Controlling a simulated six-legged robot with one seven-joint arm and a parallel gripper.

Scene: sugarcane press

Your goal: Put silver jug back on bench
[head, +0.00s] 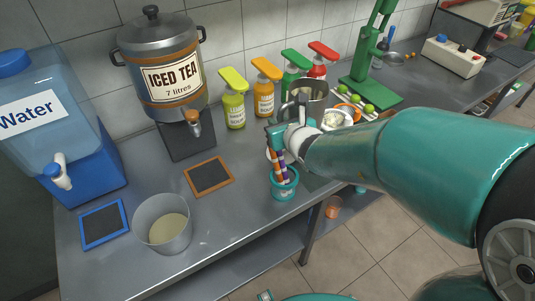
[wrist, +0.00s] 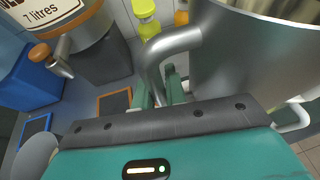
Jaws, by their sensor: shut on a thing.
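The silver jug (head: 308,92) is a metal vessel with a curved side handle, in front of the sauce bottles in the head view. In the wrist view its large body (wrist: 250,50) fills the upper right. My gripper (wrist: 162,88) is shut on the jug's handle, its green fingers on either side of the lower part. In the head view my gripper (head: 283,132) is beside the jug, partly hidden by my wrist. The grey bench (head: 235,215) runs below. I cannot tell whether the jug's base touches it, as the base is hidden.
A teal cup (head: 285,187) with pens stands just below my gripper. Pump bottles (head: 265,90) line the wall; a green press (head: 370,75) stands right. Bench is clear around the orange-framed board (head: 209,176).

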